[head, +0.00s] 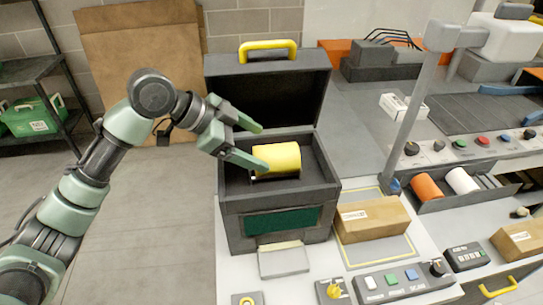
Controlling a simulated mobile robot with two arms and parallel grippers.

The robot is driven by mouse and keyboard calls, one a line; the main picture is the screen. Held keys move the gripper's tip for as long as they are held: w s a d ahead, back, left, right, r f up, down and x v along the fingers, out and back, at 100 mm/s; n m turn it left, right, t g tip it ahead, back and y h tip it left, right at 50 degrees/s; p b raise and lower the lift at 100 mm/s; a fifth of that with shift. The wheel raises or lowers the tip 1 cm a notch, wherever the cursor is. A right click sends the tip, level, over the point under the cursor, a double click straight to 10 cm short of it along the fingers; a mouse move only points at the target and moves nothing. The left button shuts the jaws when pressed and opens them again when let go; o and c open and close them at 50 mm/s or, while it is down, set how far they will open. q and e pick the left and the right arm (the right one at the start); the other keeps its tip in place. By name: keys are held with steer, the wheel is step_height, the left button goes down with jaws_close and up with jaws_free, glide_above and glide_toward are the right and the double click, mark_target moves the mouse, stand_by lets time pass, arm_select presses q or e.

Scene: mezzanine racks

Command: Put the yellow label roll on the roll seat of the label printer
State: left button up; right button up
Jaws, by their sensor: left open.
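The yellow label roll (279,159) lies on its side inside the open dark label printer (234,218), on the roll seat (254,177), of which only small parts show under the roll. The printer's lid (215,85) with a yellow handle stands raised behind it. My left gripper (262,147) is open at the left end of the roll, its two green fingers pointing right. The lower fingertip is close to the roll's left end; I cannot tell whether it touches. My right gripper is not in view.
A cardboard box (372,220) lies right of the printer. An orange roll (427,188) and a white roll (461,181) lie in a dark tray. A grey post (408,125) rises beside them. A button panel (392,282) lies in front. Open floor is at the left.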

arm_select(q)
steer(key=shift+v, duration=2)
